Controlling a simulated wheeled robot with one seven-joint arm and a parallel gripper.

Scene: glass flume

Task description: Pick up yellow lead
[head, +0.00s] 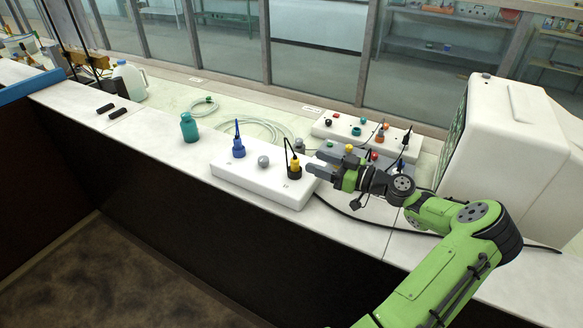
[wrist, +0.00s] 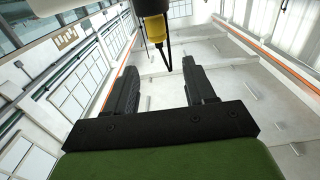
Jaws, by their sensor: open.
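The yellow lead (head: 295,166) is a yellow plug with a looped black cable. It stands upright in a black socket at the right end of a white box (head: 250,180). My gripper (head: 318,160) is open, just right of the yellow lead, with its fingers pointing left towards it. In the wrist view the yellow lead (wrist: 155,28) shows at the top centre, beyond the open fingertips and in line with the gap between them (wrist: 160,68). Nothing is between the fingers. I cannot tell the exact distance.
A blue lead (head: 238,147) and a grey knob (head: 263,161) are on the same box. A teal bottle (head: 189,128) stands to its left. Behind is another white box (head: 350,128) with coloured sockets. A large white instrument (head: 510,125) stands at right. A black cable (head: 375,222) runs along the bench.

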